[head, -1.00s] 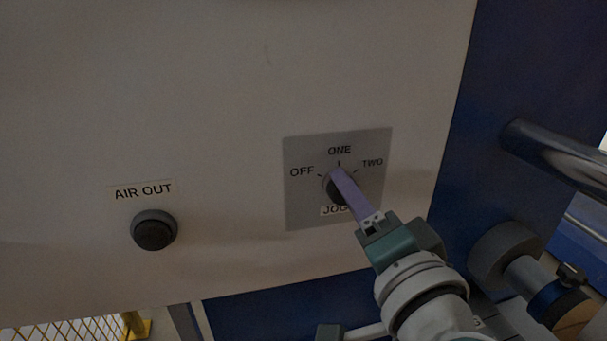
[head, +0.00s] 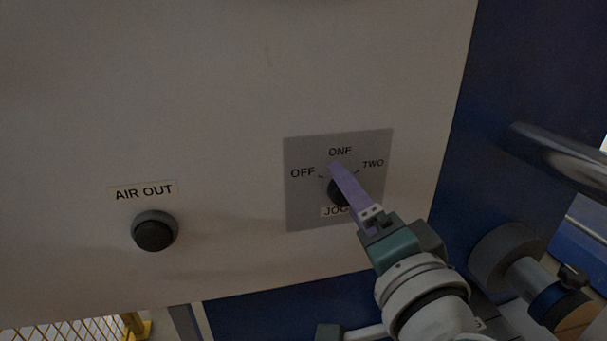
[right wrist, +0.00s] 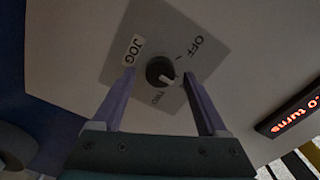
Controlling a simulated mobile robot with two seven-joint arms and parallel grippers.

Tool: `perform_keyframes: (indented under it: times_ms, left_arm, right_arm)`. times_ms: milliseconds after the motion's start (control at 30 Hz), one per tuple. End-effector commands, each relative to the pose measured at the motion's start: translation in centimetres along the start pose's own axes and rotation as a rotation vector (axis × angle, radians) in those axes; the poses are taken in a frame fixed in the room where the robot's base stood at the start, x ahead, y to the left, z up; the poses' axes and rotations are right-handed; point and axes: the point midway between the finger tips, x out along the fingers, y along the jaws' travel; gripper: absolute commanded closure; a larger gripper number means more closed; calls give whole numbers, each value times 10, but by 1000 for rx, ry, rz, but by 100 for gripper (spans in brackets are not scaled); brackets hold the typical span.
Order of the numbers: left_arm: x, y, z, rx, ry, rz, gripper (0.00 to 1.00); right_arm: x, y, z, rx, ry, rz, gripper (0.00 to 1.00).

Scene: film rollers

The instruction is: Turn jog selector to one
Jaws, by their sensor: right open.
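The jog selector (head: 337,192) is a round dark knob on a grey plate (head: 302,211) marked OFF, ONE, TWO and JOG. In the right wrist view the knob (right wrist: 158,70) has a white pointer aimed between OFF and TWO, away from JOG. The ONE label is hidden there, but reads clearly in the head view. My right gripper (head: 334,167) is in front of the plate, one purple finger covering part of the knob. In the right wrist view the right gripper (right wrist: 158,73) is open, its fingers on either side of the knob with gaps. My left gripper is out of view.
A dark AIR OUT button (head: 154,231) is on the same pale panel (head: 220,90), to the left. A metal rail (head: 555,155) sticks out at the right. A red-lit display (right wrist: 292,115) shows at the right of the wrist view. A yellow mesh fence (head: 75,331) is low left.

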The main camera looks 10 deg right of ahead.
Motion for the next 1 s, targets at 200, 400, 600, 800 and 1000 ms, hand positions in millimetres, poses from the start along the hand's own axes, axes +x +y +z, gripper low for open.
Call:
perform_keyframes:
  times_ms: [200,400,600,800,1000]
  left_arm:
    - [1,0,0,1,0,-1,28]
    - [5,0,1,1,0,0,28]
    - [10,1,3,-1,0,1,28]
    - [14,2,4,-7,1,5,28]
    - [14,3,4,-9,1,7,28]
  right_arm:
    - [-8,1,1,0,-1,2,24]
    - [-42,3,1,-1,-2,3,24]
    - [-78,2,1,1,-2,2,24]
    - [-97,1,0,-1,-1,1,24]
    - [-100,0,0,-1,0,-1,24]
